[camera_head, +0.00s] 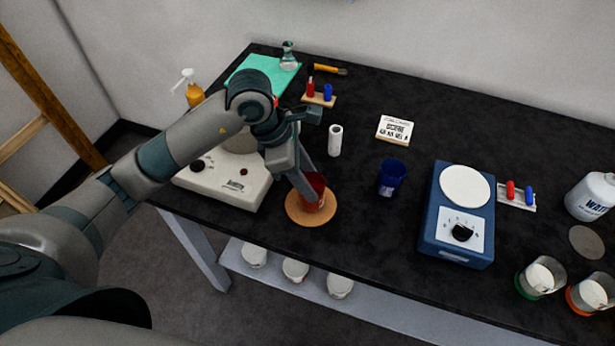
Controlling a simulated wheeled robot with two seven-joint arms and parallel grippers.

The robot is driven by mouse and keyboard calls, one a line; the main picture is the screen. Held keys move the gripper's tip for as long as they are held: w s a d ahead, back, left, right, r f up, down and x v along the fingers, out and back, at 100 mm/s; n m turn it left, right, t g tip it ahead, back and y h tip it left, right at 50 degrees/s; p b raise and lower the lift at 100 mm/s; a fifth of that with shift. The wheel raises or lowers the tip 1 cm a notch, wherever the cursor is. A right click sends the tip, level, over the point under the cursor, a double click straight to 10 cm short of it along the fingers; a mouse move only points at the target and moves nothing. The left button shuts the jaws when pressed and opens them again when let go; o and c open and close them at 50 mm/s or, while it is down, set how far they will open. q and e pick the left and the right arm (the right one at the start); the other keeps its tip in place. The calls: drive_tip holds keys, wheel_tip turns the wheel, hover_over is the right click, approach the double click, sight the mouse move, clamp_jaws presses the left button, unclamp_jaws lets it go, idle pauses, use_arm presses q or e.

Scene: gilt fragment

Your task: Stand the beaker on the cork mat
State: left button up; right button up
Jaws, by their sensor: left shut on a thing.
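The red beaker (316,203) is at the round cork mat (294,212), near the table's front edge left of centre. It looks about upright, over the middle of the mat. I cannot tell whether its base touches the cork. My left gripper (312,190) reaches down from the upper left and is shut on the red beaker, hiding part of it. My right gripper is not in view.
A white device (238,186) stands close left of the mat. A blue cup (391,177) and a blue stirrer (455,212) stand to the right. A white cylinder (335,140) stands behind. Glass beakers (540,278) are at far right.

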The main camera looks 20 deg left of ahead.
use_arm(q)
drive_tip(key=shift+f, duration=0.1)
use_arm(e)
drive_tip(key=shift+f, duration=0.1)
use_arm(q)
drive_tip(key=o, duration=1.5)
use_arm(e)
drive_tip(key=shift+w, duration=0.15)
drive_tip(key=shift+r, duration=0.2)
use_arm(q)
drive_tip(key=shift+r, duration=0.25)
drive_tip(key=shift+a+r, duration=0.2)
drive_tip(key=shift+r, duration=0.15)
drive_tip(key=b+v, duration=0.1)
drive_tip(key=v, duration=0.2)
drive_tip(key=shift+s+a+r, duration=0.1)
drive_tip(key=shift+a+r, duration=0.05)
drive_tip(key=shift+r, duration=0.2)
drive_tip(key=w+b+v, duration=0.1)
drive_tip(key=b+v, duration=0.1)
drive_tip(key=v, duration=0.5)
drive_tip(key=shift+s, duration=0.5)
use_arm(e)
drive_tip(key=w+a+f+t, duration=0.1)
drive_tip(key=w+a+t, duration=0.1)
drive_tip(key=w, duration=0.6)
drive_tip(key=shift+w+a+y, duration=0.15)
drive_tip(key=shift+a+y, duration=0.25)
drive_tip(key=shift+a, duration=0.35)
